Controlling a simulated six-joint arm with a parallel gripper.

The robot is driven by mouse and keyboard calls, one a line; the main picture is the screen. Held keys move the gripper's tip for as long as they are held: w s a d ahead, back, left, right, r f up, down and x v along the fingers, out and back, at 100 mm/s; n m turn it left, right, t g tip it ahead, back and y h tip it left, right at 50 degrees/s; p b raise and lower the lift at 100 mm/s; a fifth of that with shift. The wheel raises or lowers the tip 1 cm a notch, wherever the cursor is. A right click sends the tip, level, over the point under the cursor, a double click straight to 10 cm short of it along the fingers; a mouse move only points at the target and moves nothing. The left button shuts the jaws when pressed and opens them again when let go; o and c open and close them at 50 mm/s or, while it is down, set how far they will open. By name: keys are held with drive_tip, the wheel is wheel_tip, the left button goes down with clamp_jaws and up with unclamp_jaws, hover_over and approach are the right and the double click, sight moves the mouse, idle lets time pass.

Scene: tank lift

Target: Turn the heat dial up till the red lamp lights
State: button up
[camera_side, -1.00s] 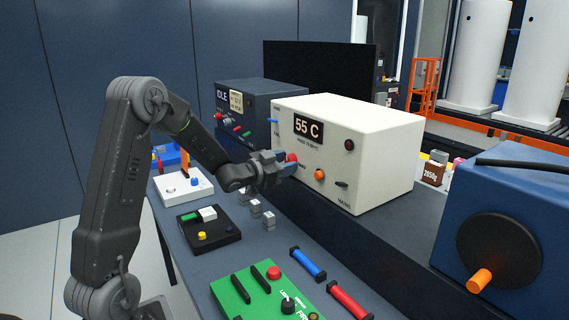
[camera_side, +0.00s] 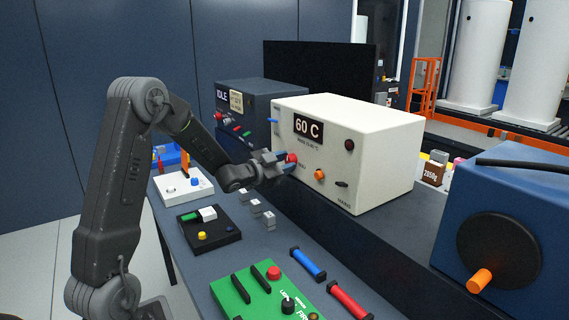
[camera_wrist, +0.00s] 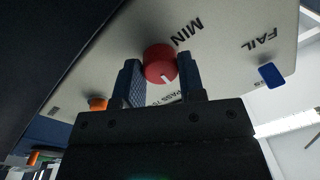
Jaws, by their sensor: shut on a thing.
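The cream box (camera_side: 390,150) stands on the bench with its display (camera_side: 308,127) reading 60 C. The red dial (camera_side: 291,158) is on its front face, and it also shows in the wrist view (camera_wrist: 158,62) with a white pointer mark. My gripper (camera_side: 281,164) is shut on the red dial, with one finger on each side of it in the wrist view (camera_wrist: 160,82). The round lamp (camera_side: 349,145) at the upper right of the face is dark red and looks unlit.
An orange knob (camera_side: 320,175) and a black switch (camera_side: 342,184) are right of the dial. A blue lever (camera_side: 272,121) is on the left edge of the face. A dark blue box (camera_side: 258,97) stands behind. Small grey blocks (camera_side: 256,208) lie below my gripper.

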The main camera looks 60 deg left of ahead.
drive_tip(key=o, duration=0.9)
drive_tip(key=s, duration=1.3)
drive_tip(key=shift+s+d, duration=0.35)
drive_tip(key=shift+s, duration=0.05)
